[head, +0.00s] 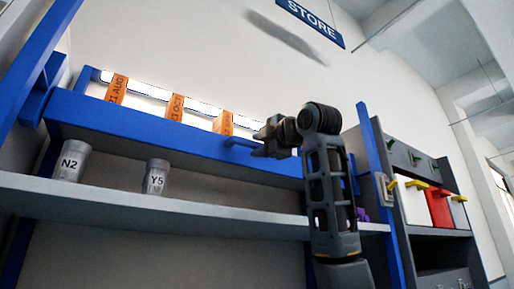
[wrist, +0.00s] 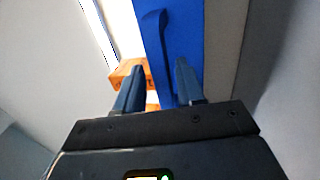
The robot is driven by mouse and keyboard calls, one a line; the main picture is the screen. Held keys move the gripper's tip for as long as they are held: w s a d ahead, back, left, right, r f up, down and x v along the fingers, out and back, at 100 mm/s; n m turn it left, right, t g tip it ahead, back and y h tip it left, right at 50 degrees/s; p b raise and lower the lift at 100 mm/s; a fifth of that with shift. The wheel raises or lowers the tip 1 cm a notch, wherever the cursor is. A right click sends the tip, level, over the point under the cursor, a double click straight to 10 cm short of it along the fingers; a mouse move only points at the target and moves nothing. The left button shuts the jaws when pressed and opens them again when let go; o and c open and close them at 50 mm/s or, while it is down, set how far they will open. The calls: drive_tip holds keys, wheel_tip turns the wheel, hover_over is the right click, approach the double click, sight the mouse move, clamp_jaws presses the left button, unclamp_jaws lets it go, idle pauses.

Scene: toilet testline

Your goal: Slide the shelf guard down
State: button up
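The shelf guard (head: 150,122) is a long blue panel across the front of the upper shelf in the head view. It also shows in the wrist view (wrist: 187,28). A blue bar handle (head: 238,143) sticks out near its right part; the handle also appears in the wrist view (wrist: 162,50). My gripper (head: 258,143) is at the handle's right end in the head view. In the wrist view my gripper (wrist: 159,72) has its two fingers apart, with the handle showing between them. I cannot tell whether either finger touches it.
Orange boxes (head: 175,107) stand behind the guard; one shows by the left finger in the wrist view (wrist: 127,73). Grey cups N2 (head: 72,161) and Y5 (head: 155,177) stand on the grey shelf (head: 110,196) below. A blue post (head: 378,175) rises right of my arm.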

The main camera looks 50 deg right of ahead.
drive_tip(key=b+v, duration=0.1)
drive_tip(key=v, duration=0.5)
drive_tip(key=shift+s+f, duration=0.1)
idle(0.5)
